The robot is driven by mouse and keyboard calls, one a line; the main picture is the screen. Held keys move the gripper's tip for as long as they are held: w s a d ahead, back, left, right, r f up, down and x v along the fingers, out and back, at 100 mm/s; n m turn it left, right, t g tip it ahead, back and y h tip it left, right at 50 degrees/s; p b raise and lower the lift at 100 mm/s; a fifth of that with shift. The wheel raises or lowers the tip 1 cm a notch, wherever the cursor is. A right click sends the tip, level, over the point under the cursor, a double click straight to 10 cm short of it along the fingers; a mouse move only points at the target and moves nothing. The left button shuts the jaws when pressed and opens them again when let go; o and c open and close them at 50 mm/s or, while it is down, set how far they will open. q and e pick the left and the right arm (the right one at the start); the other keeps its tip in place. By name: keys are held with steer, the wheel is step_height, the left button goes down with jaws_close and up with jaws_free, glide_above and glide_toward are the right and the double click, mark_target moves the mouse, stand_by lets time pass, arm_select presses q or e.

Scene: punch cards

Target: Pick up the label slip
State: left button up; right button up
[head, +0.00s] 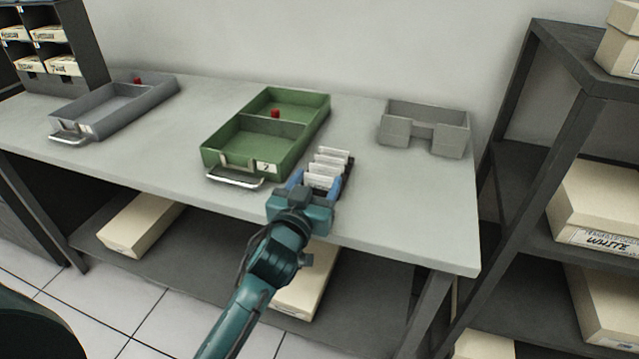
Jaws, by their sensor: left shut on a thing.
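Several white label slips stand in rows in a small dark holder (349,177) near the front edge of the grey table (400,190). My left gripper (316,182) reaches in from below, at the front end of the holder. Its blue fingers are on either side of the nearest white label slip (319,181) and are shut on it. The slip's lower part is hidden by the gripper body, so I cannot tell whether it is clear of the holder. My right gripper is not in view.
A green two-compartment drawer (207,158) with a label and metal handle lies left of the holder. A grey drawer (62,122) lies farther left. An empty grey open-fronted tray (397,132) stands at the back right. Dark shelving with boxes (600,200) is at the right.

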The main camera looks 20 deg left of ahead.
arm_select(q)
steer(key=shift+c, duration=0.9)
